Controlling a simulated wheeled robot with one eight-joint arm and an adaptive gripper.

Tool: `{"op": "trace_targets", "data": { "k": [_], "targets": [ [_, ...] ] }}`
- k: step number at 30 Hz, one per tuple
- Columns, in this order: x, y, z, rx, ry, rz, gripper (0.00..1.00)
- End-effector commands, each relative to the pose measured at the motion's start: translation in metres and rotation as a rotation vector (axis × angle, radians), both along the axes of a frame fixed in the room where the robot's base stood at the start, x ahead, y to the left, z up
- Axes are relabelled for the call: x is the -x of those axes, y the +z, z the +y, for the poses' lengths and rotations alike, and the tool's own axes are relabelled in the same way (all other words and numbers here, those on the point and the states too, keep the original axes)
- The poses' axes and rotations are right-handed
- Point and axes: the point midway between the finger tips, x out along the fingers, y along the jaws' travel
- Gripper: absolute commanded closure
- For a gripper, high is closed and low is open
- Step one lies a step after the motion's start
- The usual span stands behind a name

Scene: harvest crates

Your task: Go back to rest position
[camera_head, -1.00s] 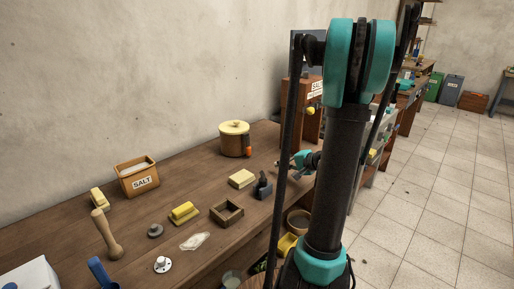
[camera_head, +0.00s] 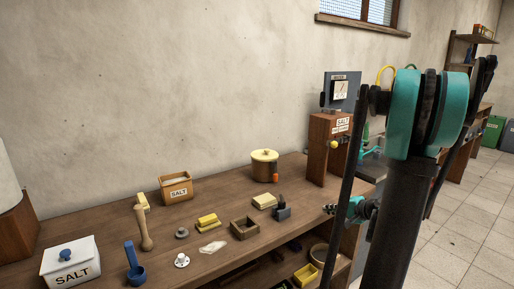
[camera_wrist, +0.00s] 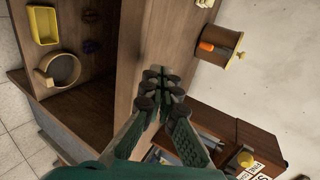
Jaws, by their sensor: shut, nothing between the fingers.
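My gripper (camera_head: 330,209) is at the front right edge of the wooden workbench (camera_head: 215,266), partly hidden by my arm in the head view. In the wrist view my gripper (camera_wrist: 161,76) shows its dark green fingers close together, with nothing between them. The fingers point along the bench's front edge. The fingers look clear of the objects on the bench.
The bench holds a wooden salt box (camera_head: 176,188), a lidded brown pot (camera_head: 264,168), a white salt box (camera_head: 70,262), a small wooden frame (camera_head: 244,229), a wooden pestle (camera_head: 145,236) and yellow blocks. A wooden salt cabinet (camera_head: 324,150) stands at the bench's right end. A yellow tray (camera_wrist: 43,25) and round bowl (camera_wrist: 60,70) are on the lower shelf. Tiled floor (camera_head: 465,230) is open at right.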

Motion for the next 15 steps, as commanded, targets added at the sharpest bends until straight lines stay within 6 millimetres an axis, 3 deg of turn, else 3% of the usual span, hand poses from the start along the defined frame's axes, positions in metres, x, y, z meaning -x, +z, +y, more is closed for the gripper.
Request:
{"op": "trace_targets", "data": {
  "k": [15],
  "targets": [
    [0.042,-0.015,0.051,0.209,0.137,0.079,1.0]
  ]
}}
